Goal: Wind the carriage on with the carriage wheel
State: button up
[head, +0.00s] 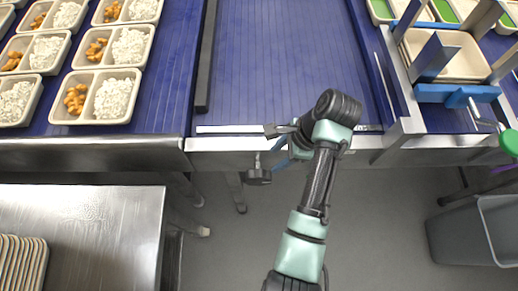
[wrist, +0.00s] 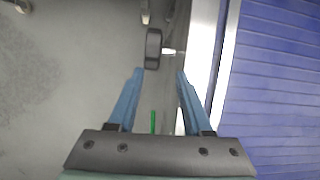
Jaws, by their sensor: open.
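A dark round wheel (head: 258,176), which looks like the carriage wheel, sticks out on a short shaft below the front edge of the blue conveyor. It also shows edge-on in the wrist view (wrist: 153,48), its pale shaft running right to the metal frame. My gripper (wrist: 159,71) is open and empty, its two blue fingers pointing at the wheel. The wheel lies just beyond the fingertips, roughly in line with the gap. In the head view my gripper (head: 280,153) is at the conveyor edge, right of the wheel, partly hidden by my arm.
The metal conveyor rail (head: 230,143) runs close to the gripper. Trays of rice and orange food (head: 104,96) stand on the belt at left. A blue-and-metal fixture with stacked trays (head: 450,55) stands at right, near a green knob (head: 509,142). A grey bin (head: 470,230) stands below.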

aim_at(257, 178)
jog(key=x, duration=0.4)
jog(key=s+x, duration=0.1)
jog(key=x, duration=0.3)
jog(key=b+x, duration=0.1)
jog(key=x, duration=0.4)
jog(key=shift+s+a+f, duration=0.1)
jog(key=shift+s, duration=0.1)
grip_shut()
